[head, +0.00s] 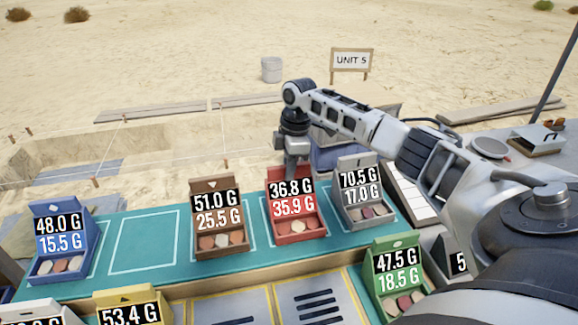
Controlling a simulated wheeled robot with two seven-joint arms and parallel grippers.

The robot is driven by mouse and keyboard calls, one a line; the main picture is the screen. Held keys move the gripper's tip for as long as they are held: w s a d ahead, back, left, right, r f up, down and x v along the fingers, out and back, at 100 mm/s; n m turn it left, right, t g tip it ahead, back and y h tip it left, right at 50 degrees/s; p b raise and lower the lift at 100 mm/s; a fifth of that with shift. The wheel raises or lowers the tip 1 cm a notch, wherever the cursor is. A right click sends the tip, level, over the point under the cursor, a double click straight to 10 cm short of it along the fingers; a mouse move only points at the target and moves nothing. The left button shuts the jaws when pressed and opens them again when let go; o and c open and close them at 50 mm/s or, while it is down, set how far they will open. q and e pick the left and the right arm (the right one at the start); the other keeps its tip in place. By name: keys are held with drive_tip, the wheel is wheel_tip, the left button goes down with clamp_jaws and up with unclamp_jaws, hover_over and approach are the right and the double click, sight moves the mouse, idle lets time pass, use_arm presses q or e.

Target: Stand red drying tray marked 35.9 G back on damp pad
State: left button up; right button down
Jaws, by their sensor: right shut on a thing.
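The red drying tray (296,228) has an upright back panel with the labels 36.8 G and 35.9 G, and holds several small pieces. It is upright over an outlined space on the teal pad (115,285), between the brown tray and the grey tray. I cannot tell whether its base touches the pad. My right gripper (292,172) comes down from above and is shut on the top of the red tray's back panel. The fingertips are partly hidden by the panel. My left gripper is out of view.
A blue tray (62,264), a brown tray (219,243) and a grey tray (366,215) stand on the pad. One outlined space (145,242) at left is empty. A green tray (402,297) and a yellow tray (128,295) stand nearer. A sign (351,60) stands behind.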

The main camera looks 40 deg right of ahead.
drive_tip(key=c, duration=1.4)
unclamp_jaws()
wheel_tip(320, 180, up, 12)
drive_tip(key=d+b, duration=0.1)
drive_tip(key=shift+s, duration=0.35)
drive_tip(key=shift+d, duration=0.1)
